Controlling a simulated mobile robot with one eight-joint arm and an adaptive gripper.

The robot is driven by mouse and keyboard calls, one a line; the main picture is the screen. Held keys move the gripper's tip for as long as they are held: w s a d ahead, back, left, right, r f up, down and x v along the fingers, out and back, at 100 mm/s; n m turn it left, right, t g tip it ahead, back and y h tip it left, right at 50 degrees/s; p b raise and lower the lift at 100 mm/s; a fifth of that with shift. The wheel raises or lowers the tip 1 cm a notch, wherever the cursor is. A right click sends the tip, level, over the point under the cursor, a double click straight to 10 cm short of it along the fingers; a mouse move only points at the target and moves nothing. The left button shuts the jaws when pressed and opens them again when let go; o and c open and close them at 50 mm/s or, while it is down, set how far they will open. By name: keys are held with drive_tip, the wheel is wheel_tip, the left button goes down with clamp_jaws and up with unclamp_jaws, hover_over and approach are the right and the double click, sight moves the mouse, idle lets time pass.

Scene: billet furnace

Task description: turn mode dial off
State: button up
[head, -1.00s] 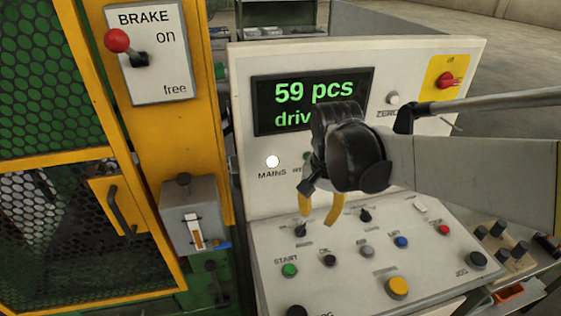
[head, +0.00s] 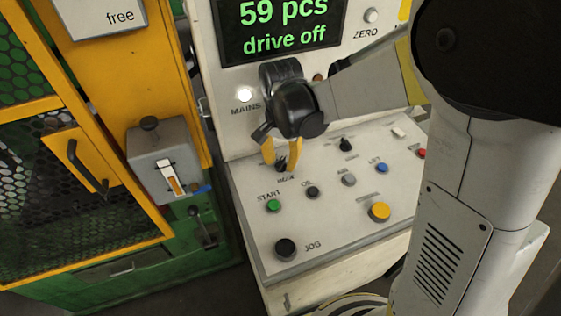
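The mode dial (head: 281,166) is a small black knob above a partly legible label on the sloped desk of the white control panel. My gripper (head: 282,161), black with two yellow fingers, reaches down over it. The fingers are spread, one to each side of the dial in the head view. I cannot tell whether they touch it. The gripper body hides part of the panel face, and the fingers partly cover the dial, so its pointer direction is unclear. The display (head: 284,28) reads "59 pcs" and "drive off".
Near the dial are a green START button (head: 273,206), a black OIL button (head: 312,193), a black JOG knob (head: 286,249), a yellow button (head: 380,212) and another black dial (head: 346,145). A yellow-and-green machine guard (head: 100,170) stands left. My arm covers the right side.

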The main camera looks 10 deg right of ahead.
clamp_jaws()
drive_tip(key=shift+n, duration=0.3)
drive_tip(key=n, duration=0.3)
drive_tip(key=shift+n, duration=2.6)
